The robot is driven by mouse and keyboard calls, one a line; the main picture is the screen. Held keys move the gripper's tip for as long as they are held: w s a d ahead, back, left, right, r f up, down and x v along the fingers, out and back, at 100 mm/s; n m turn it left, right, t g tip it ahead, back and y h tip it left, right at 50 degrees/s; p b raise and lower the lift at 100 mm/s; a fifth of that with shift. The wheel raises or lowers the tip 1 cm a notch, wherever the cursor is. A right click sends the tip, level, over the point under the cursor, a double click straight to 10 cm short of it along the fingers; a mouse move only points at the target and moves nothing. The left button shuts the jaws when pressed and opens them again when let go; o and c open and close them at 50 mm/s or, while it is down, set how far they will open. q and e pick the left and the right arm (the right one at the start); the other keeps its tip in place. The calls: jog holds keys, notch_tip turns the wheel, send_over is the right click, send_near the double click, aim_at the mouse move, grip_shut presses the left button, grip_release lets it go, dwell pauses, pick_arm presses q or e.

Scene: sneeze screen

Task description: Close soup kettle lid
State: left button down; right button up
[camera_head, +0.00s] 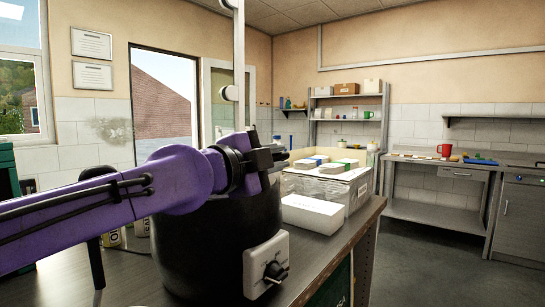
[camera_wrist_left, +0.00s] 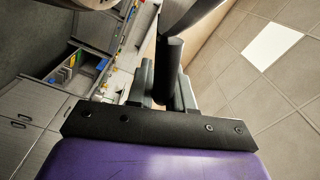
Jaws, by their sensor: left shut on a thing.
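The black soup kettle (camera_head: 200,255) stands on the metal counter, with a white control box (camera_head: 268,265) and black knob on its front. My purple left arm crosses in front of its top, hiding the rim and most of the lid area. My left gripper (camera_head: 268,158) is at the kettle's upper right side. In the left wrist view, the left gripper (camera_wrist_left: 166,88) is shut on a dark upright bar (camera_wrist_left: 172,62), which looks like the lid's handle. A dark curved piece continues above it. The lid's angle cannot be told. My right gripper is not in view.
A metal post (camera_head: 239,60) rises behind the gripper. A white box (camera_head: 312,213) and a clear bin (camera_head: 360,190) with packages stand right of the kettle on the counter (camera_head: 345,235). Shelves and a side table with a red mug (camera_head: 444,150) are farther back.

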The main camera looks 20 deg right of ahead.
pick_arm(q)
jog(key=shift+f, duration=0.1)
jog(key=c, duration=1.1)
grip_release()
jog(key=shift+w, duration=0.15)
jog(key=shift+w+d+f, duration=0.15)
jog(key=shift+w+d, duration=0.1)
jog(key=shift+s+a, duration=0.25)
jog(key=shift+a, duration=0.05)
jog(key=b+v, duration=0.2)
jog(key=v, duration=0.7)
jog(key=shift+a, duration=0.4)
